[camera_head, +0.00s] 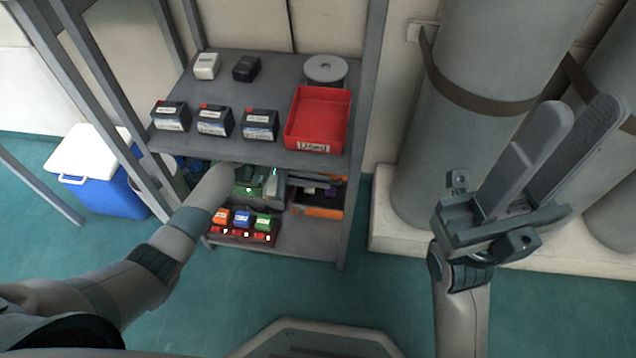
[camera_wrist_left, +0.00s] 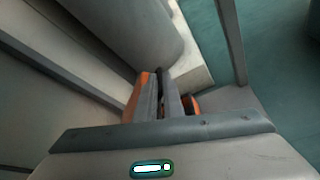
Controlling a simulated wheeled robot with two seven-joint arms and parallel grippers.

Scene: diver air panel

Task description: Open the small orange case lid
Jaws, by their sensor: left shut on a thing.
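The small orange case (camera_head: 318,211) is on the lower shelf, under the right part of the top shelf. Its orange front edge shows below a dark interior with a small purple item. My left gripper (camera_head: 278,188) reaches in under the top shelf beside the case, partly hidden. In the left wrist view its fingers (camera_wrist_left: 165,95) are close together, with orange (camera_wrist_left: 140,93) on both sides of them. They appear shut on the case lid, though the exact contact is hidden. My right gripper (camera_head: 548,150) is open and empty, raised at the right.
A rack of coloured blocks (camera_head: 243,238) sits in front on the lower shelf. Large grey cylinders (camera_head: 480,60) stand at right; a blue cooler (camera_head: 105,195) at left.

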